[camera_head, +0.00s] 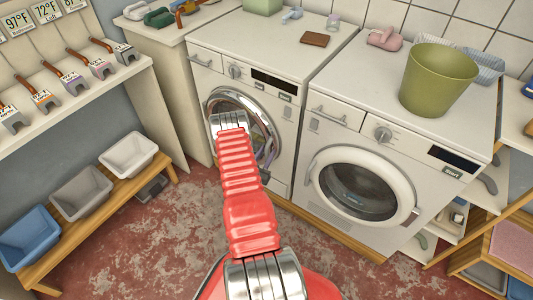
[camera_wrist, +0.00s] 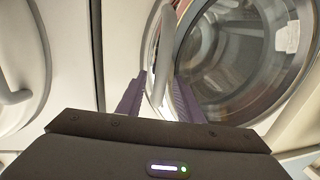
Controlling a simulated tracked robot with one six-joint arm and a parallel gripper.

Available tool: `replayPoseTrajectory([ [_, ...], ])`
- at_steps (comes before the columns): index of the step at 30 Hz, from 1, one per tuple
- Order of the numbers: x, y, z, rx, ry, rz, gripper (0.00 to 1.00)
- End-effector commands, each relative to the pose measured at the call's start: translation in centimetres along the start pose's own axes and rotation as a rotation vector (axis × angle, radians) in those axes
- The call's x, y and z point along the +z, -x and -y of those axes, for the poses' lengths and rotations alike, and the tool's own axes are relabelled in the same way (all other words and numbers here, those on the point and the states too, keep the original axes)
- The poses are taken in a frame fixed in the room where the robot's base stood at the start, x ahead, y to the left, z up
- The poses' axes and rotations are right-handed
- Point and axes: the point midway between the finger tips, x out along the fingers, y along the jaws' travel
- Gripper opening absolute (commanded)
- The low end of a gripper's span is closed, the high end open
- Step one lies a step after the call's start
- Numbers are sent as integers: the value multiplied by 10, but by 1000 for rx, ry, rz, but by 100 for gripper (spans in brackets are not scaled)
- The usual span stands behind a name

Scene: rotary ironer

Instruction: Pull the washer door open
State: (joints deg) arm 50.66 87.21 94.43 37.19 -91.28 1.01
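The washer (camera_head: 205,72) is the left white machine in the head view, with a round metal-rimmed door (camera_head: 213,97) on its front. My red arm reaches across this front and covers part of the door. In the wrist view, the round glass and drum (camera_wrist: 240,50) fill the right side. A pale curved door handle (camera_wrist: 165,40) runs down between the two dark fingers of my gripper (camera_wrist: 158,82). The fingers are apart, one on each side of the handle. I cannot tell whether they press on it.
A second white machine (camera_head: 345,135) with a shut round door (camera_head: 365,187) stands close on the right. Its door also shows at left in the wrist view (camera_wrist: 25,60). A low wooden bench (camera_head: 110,210) with bins stands at left. The floor between is clear.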

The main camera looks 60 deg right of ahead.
Motion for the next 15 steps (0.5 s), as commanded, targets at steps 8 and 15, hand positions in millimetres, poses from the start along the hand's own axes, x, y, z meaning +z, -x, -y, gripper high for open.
replayPoseTrajectory([
  [8, 0, -7, 0, -1, 0, 0, 33],
  [15, 0, -7, 0, 0, 0, 0, 25],
])
